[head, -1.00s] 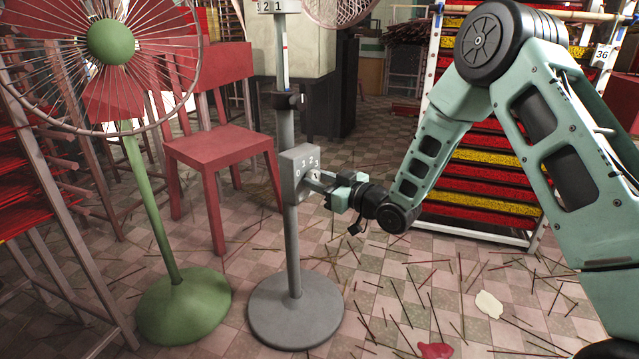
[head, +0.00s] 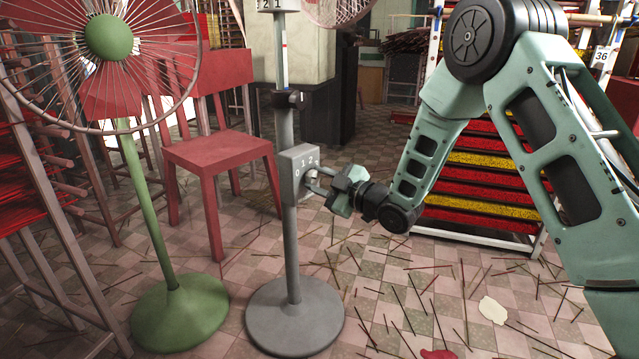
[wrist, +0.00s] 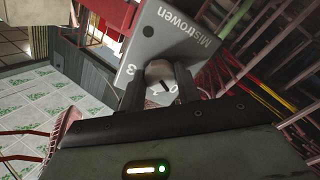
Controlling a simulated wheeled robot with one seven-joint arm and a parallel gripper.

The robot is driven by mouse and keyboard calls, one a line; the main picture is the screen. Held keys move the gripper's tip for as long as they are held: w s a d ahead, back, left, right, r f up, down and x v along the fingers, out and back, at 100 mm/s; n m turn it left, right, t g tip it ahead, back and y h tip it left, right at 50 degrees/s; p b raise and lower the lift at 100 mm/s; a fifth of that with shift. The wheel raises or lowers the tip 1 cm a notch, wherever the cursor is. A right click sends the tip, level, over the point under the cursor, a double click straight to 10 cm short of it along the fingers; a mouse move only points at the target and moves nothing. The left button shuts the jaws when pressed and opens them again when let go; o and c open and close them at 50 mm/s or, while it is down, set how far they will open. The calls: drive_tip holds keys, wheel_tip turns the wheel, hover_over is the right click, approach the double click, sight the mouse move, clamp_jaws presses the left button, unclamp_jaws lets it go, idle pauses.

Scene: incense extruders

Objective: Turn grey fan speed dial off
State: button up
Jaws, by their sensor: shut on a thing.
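The grey fan (head: 295,317) stands upright on a round base. Its control box (head: 288,178) is partway up the pole and bears printed speed numbers. The box (wrist: 180,35), lettered "Mistrowen", also shows in the wrist view. The pale round dial (wrist: 158,70) is on its numbered face, with a dark mark on it. My gripper (head: 313,184) is at the box's front from the right. In the wrist view, its two dark fingers (wrist: 159,88) are on either side of the dial, shut on it. The fingers partly hide the dial and numbers, so I cannot tell its exact setting.
A green fan (head: 180,312) stands close on the left. A red chair (head: 218,148) is behind the grey pole. Racks of red and yellow incense (head: 478,187) stand behind my arm. Loose sticks litter the tiled floor.

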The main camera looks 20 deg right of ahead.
drive_tip(key=shift+f, duration=0.1)
idle(0.3)
drive_tip(key=o, duration=1)
drive_tip(key=p+v, duration=0.4)
drive_tip(key=v, duration=1.3)
drive_tip(key=shift+s+d+p, duration=0.25)
drive_tip(key=shift+p, duration=0.1)
